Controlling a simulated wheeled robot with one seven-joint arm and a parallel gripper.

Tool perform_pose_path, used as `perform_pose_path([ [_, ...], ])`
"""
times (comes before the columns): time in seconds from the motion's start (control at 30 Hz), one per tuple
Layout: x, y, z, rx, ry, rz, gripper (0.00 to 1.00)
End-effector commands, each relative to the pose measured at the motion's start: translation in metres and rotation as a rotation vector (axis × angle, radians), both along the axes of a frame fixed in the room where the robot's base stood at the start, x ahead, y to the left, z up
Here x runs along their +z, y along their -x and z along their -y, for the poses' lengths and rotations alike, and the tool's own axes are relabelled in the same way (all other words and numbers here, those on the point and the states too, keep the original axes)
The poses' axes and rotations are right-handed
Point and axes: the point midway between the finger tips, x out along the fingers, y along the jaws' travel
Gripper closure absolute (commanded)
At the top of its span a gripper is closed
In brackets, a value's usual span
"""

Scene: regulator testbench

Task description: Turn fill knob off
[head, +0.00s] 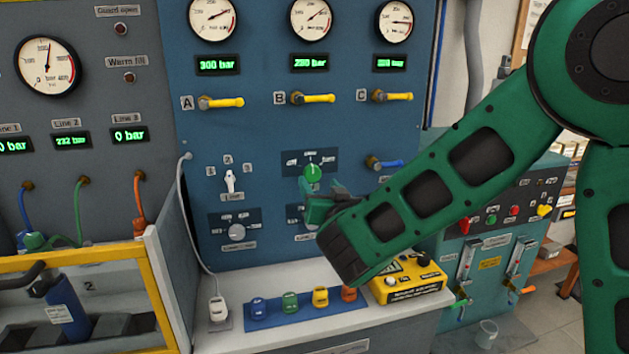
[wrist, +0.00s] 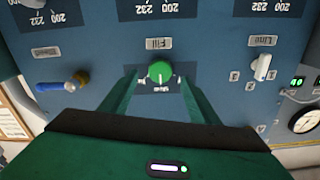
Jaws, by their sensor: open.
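The fill knob is a round green knob (head: 313,173) with a pale pointer line, on a dark plate on the blue panel. In the wrist view the fill knob (wrist: 160,74) sits under a "Fill" label, and that view is upside down. My gripper (wrist: 158,84) is open, with one finger on each side of the knob. I cannot tell whether the fingers touch it. In the head view my gripper (head: 320,204) is just below and in front of the knob, partly hidden by my green arm. The knob's pointer runs roughly vertical in both views.
A white line selector (head: 230,182) is left of the knob, and a blue-handled valve (head: 384,163) is right. Yellow levers (head: 313,98) and gauges are above.

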Motion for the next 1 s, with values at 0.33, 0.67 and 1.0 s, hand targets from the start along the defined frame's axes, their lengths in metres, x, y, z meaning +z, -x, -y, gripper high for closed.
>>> perform_pose_path([
  [0.33,0.0,-0.047,-0.013,-0.002,0.0,0.001,0.45],
  [0.67,0.0,-0.054,-0.015,0.0,0.001,0.0,0.45],
  [1.0,0.0,-0.054,-0.015,-0.001,0.001,0.0,0.86],
])
